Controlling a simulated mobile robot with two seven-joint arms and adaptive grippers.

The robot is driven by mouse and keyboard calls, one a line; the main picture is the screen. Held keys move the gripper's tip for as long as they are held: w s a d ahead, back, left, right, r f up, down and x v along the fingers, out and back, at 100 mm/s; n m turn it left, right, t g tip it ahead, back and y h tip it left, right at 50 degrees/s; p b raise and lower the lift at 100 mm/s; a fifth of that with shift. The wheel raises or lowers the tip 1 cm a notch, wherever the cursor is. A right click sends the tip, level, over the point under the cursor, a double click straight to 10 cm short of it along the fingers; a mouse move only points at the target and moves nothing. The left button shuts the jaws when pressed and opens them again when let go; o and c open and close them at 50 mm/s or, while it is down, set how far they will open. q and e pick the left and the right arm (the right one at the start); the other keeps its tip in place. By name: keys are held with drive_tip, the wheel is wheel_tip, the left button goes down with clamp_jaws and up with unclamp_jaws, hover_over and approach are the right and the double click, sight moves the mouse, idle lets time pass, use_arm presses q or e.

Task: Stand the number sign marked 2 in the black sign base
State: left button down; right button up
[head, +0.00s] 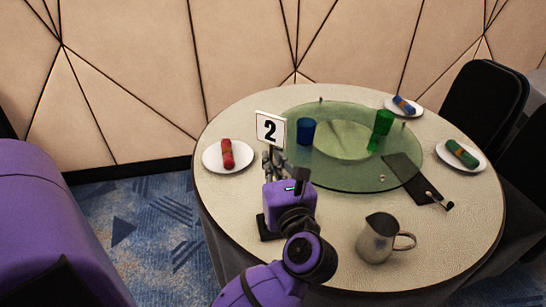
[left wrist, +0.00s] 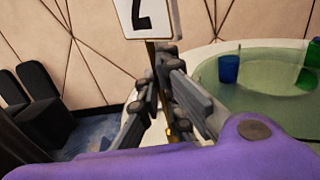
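The number sign (head: 270,130), a white card with a black 2, stands nearly upright above the left part of the round table. My left gripper (head: 272,158) is closed around its thin post just below the card. In the left wrist view, the card (left wrist: 151,16) is cut off at the top, and its brass-coloured post (left wrist: 153,62) runs down between the fingers (left wrist: 160,75). The black sign base (head: 265,228) lies on the table near its left edge, partly covered by my gripper and wrist. The post's lower end is hidden in the head view. My right gripper is out of view.
A plate (head: 213,160) with a red napkin roll is just left of the sign. A green glass turntable (head: 345,178) holds a blue cup (head: 306,131) and green cups (head: 383,122). A metal pitcher (head: 378,238) stands right of my arm. Black chairs (head: 484,105) are at the right.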

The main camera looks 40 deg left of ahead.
use_arm(q)
drive_tip(key=shift+f+b, duration=1.05)
drive_tip(key=shift+f, duration=0.6)
drive_tip(key=shift+f+b, duration=1.15)
drive_tip(key=shift+f, duration=0.3)
drive_tip(key=shift+f+b, duration=0.45)
drive_tip(key=shift+f, duration=0.15)
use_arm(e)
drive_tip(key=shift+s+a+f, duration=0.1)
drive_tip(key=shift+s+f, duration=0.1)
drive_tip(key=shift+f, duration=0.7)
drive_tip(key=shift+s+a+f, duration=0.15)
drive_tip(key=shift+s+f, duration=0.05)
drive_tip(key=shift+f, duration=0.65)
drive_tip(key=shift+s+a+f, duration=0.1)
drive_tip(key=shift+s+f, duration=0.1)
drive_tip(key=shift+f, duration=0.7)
use_arm(q)
drive_tip(key=shift+f, duration=0.1)
